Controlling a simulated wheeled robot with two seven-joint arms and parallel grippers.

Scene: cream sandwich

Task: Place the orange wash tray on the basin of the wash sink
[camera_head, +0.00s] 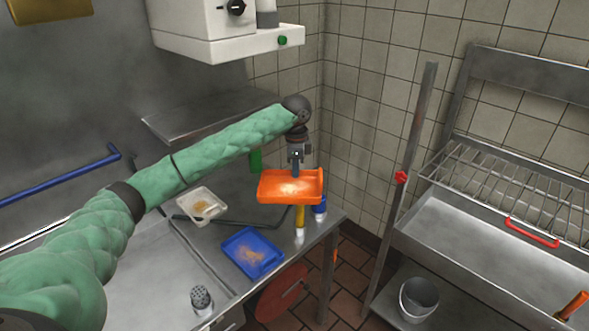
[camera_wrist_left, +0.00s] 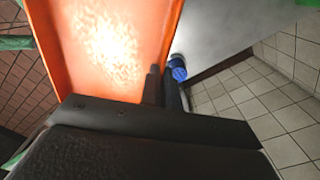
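The orange wash tray (camera_head: 290,186) hangs in the air above the right end of the steel counter, roughly level. My left gripper (camera_head: 296,168) is above it, shut on its back rim. In the left wrist view the orange tray (camera_wrist_left: 100,45) fills the upper left, and the dark fingers (camera_wrist_left: 165,88) of my left gripper are at its edge. A steel sink with a broad basin (camera_head: 480,246) stands on the right, apart from the tray. My right gripper is not in view.
A blue tray (camera_head: 252,252) and a white tray (camera_head: 201,206) sit on the counter (camera_head: 215,240). Bottles stand beneath the orange tray. A wire rack (camera_head: 520,190), red handle (camera_head: 531,232) and upright post (camera_head: 408,160) are at the sink. A bucket (camera_head: 418,299) sits below.

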